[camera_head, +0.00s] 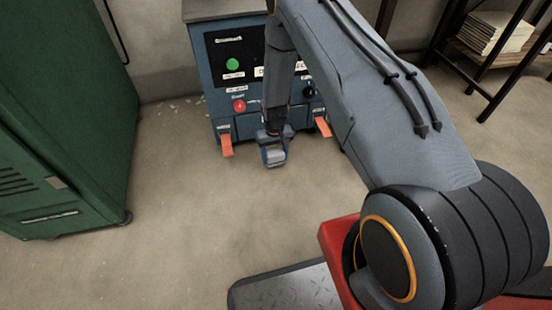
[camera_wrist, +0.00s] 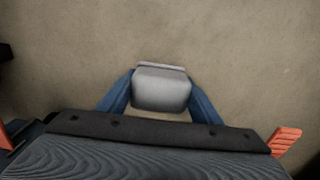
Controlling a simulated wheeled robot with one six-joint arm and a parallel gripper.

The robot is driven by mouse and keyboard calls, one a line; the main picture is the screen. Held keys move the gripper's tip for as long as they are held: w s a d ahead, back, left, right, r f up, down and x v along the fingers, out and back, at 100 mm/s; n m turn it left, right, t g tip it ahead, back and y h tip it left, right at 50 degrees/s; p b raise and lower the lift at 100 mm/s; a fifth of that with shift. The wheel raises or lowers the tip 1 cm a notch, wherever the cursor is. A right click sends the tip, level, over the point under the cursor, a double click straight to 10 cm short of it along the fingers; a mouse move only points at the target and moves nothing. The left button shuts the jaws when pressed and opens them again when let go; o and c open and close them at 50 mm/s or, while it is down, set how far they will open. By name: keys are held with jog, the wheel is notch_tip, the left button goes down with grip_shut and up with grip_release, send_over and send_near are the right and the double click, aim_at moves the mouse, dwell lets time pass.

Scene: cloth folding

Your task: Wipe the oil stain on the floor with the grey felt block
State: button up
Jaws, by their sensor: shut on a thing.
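My gripper (camera_head: 273,154) hangs low in front of the blue machine in the head view, its arm reaching down past the panel. In the wrist view its two blue fingers (camera_wrist: 160,98) are shut on the grey felt block (camera_wrist: 161,88), one finger on each side. The block also shows as a small grey shape in the head view (camera_head: 274,157). Floor shows around the block in the wrist view; I cannot tell whether the block touches it. I see no clear oil stain on the floor in either view, and my arm hides part of the floor.
A blue machine (camera_head: 200,75) with buttons and orange pedals (camera_head: 226,145) stands behind my gripper. A green cabinet (camera_head: 75,110) stands at the left. A dark rack with papers (camera_head: 495,32) is at the top right. The beige floor (camera_head: 170,210) between cabinet and arm is mostly clear.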

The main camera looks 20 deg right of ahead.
aim_at(275, 151)
jog(key=shift+r+p, duration=0.95)
jog(key=shift+r, duration=0.85)
